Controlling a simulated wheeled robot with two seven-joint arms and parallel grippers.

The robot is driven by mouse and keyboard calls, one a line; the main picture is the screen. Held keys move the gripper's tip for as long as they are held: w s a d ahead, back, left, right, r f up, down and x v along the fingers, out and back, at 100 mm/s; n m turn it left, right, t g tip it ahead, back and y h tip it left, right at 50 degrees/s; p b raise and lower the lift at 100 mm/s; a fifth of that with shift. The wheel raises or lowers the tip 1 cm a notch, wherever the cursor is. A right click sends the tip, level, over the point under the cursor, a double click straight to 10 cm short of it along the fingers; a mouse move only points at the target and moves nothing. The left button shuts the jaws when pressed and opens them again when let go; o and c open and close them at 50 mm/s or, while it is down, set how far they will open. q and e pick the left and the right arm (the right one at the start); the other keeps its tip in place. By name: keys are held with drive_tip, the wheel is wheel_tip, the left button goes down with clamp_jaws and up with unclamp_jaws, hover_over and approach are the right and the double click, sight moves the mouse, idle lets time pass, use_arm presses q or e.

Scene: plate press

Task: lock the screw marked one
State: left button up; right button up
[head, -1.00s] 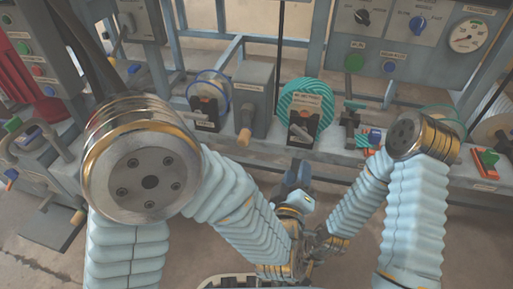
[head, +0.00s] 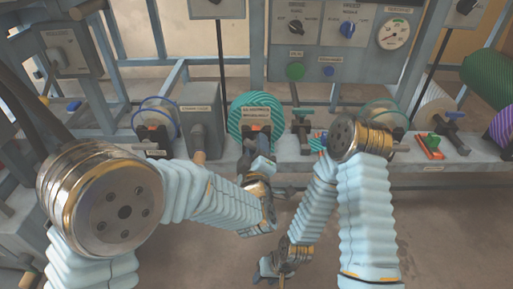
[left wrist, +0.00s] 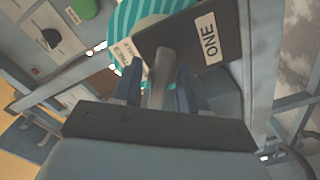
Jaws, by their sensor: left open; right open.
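The screw marked one is a grey bar handle (left wrist: 160,78) in front of a dark plate (left wrist: 185,45) with a white ONE label (left wrist: 208,38). In the head view it sits in front of a teal striped disc (head: 243,105), mostly hidden by my gripper. My left gripper (head: 259,143) is at the handle. In the left wrist view its two dark blue fingers (left wrist: 159,84) are open, one on each side of the handle; whether they touch it I cannot tell. My right gripper (head: 268,267) is open and empty, low in front of the bench.
A grey box with a wooden handle (head: 204,122) stands left of the disc, and a blue-rimmed reel (head: 160,118) beyond it. A red-and-green clamp (head: 430,145) is at the right. A control panel (head: 345,40) with knobs and a gauge rises behind. Floor is clear in front.

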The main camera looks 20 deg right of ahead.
use_arm(q)
drive_tip(key=shift+w, duration=0.1)
clamp_jaws()
